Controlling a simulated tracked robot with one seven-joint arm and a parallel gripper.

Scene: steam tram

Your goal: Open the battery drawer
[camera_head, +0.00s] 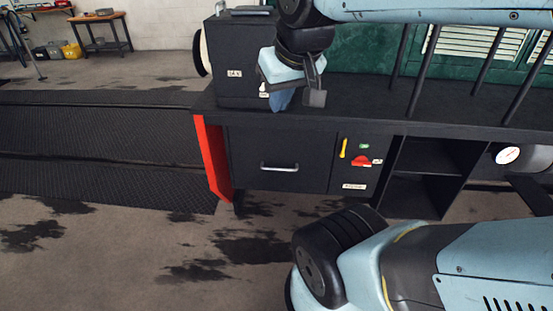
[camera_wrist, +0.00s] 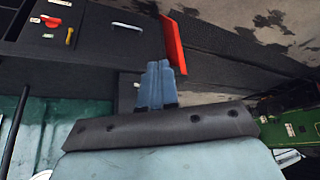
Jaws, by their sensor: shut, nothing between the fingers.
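The battery drawer (camera_head: 260,148) is a dark panel under the black ledge, flush with its surround and shut. Its silver bar handle (camera_head: 279,167) is free, with nothing touching it. In the wrist view the drawer front (camera_wrist: 105,45) and handle (camera_wrist: 127,27) show beyond the fingers. My gripper (camera_head: 281,103) is at the ledge, above and apart from the handle, beside a dark box. Its blue fingers (camera_wrist: 157,63) are shut together and empty.
A black box (camera_head: 235,70) stands on the ledge (camera_head: 370,108). A red side panel (camera_head: 212,155) edges the drawer on the left. A switch panel with a red knob (camera_head: 361,161) and yellow lever (camera_head: 343,148) is to its right. The floor (camera_head: 190,240) in front is clear.

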